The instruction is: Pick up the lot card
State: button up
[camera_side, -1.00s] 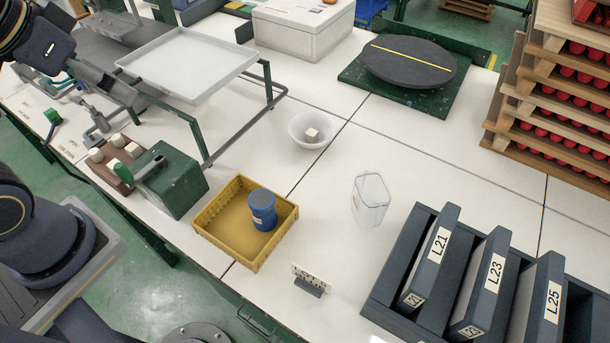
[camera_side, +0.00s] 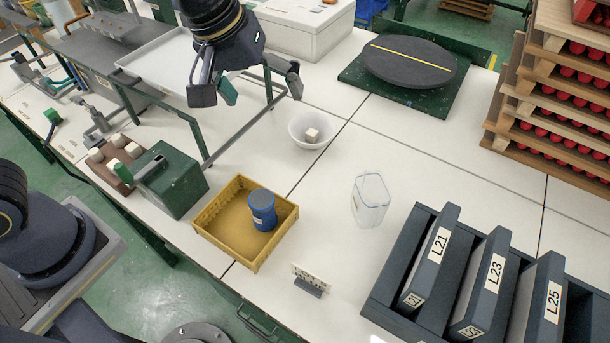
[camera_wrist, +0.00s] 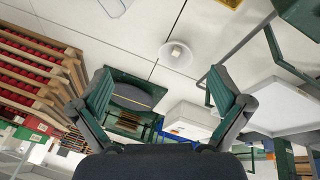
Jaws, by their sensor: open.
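The lot card (camera_side: 310,276) is a small white card with dark marks, standing in a dark holder on the white table, in front of the yellow crate and to its right in the side view. I do not make it out in the wrist view. My gripper (camera_side: 245,90) is open and empty, high over the table near the grey tray, well behind the card and to its left. Its two spread fingers also show in the wrist view (camera_wrist: 165,95), with nothing between them.
A yellow crate (camera_side: 204,226) holds a blue tin (camera_side: 262,208). A clear container (camera_side: 370,200) and a white bowl (camera_side: 298,124) with a pale block stand behind the card. A dark rack (camera_side: 377,305) with labelled slots is at right. The table around the card is clear.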

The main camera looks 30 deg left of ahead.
jog(key=s+d+f+m+g, duration=0.2)
jog(key=s+d+f, duration=0.1)
jog(key=d+f, duration=0.65)
jog(key=m+g+y, duration=0.1)
jog(key=m+g, duration=0.1)
send_near(310, 283)
notch_tip(310, 283, down, 3)
jog(key=shift+d+r, duration=0.1)
jog(key=shift+f, duration=3.15)
jog(key=shift+c, duration=0.4)
jog(key=c, duration=0.7)
